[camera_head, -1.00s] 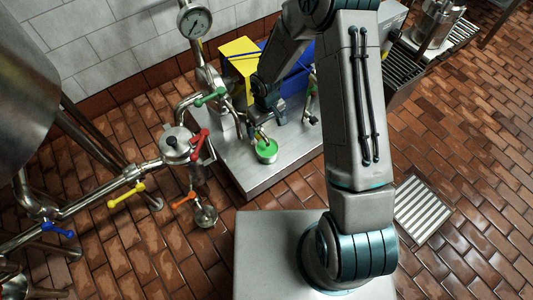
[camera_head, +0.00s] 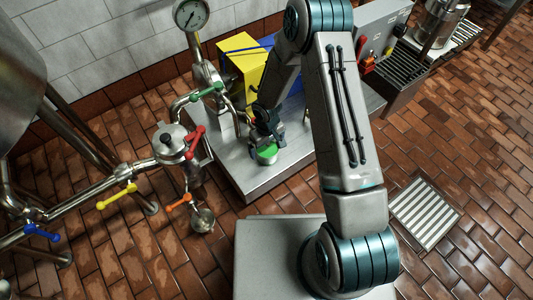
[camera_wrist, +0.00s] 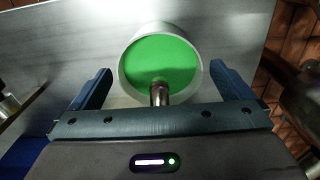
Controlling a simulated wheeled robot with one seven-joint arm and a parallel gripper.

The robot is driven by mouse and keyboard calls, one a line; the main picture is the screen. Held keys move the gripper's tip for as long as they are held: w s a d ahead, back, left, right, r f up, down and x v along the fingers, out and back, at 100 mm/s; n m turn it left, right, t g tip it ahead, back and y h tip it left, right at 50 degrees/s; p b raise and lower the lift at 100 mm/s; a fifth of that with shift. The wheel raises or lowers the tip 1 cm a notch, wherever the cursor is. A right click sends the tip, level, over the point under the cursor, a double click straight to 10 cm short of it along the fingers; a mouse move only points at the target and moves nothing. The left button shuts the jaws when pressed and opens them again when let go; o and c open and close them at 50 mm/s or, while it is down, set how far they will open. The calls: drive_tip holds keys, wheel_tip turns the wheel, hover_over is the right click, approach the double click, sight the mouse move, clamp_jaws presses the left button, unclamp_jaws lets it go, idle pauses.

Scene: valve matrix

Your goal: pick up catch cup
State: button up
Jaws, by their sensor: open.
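The catch cup (camera_head: 267,156) is a small round metal cup with a bright green inside. It stands on the metal bench top near its front edge. In the wrist view the cup (camera_wrist: 160,62) shows from above, with a short metal stub at its near rim. My gripper (camera_head: 265,140) is right at the cup in the head view and partly hides it. In the wrist view my gripper (camera_wrist: 160,85) is open, with one blue finger on each side of the cup and a visible gap on both sides. Whether the fingers reach down to the cup's height is hard to tell.
The metal bench (camera_head: 240,172) carries a yellow box (camera_head: 240,60) behind my arm. Left of the cup stand pipes with a pressure gauge (camera_head: 191,14) and green, red (camera_head: 195,142), orange and yellow valve handles. A floor grate (camera_head: 424,212) lies at right.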

drive_tip(key=c, duration=1.3)
drive_tip(key=shift+r, duration=0.15)
drive_tip(key=shift+r+p, duration=0.35)
drive_tip(key=shift+p, duration=0.3)
drive_tip(key=s+d+p, duration=0.2)
drive_tip(key=s+d, duration=0.8)
drive_tip(key=s, duration=0.5)
drive_tip(key=w+d+r+m, duration=0.3)
drive_tip(key=w+r, duration=0.5)
drive_tip(key=w, duration=0.3)
drive_tip(key=w+r+m, duration=0.2)
drive_tip(key=w+r, duration=0.2)
drive_tip(key=r, duration=0.6)
drive_tip(key=w+r+m, duration=0.2)
drive_tip(key=w+r, duration=0.2)
drive_tip(key=r, duration=0.7)
wheel_tip(320, 180, up, 21)
drive_tip(key=s+p, duration=0.3)
drive_tip(key=p, duration=2.9)
drive_tip(key=shift+d+f+p, duration=0.2)
drive_tip(key=shift+d+p, duration=0.2)
drive_tip(key=shift+d, duration=0.05)
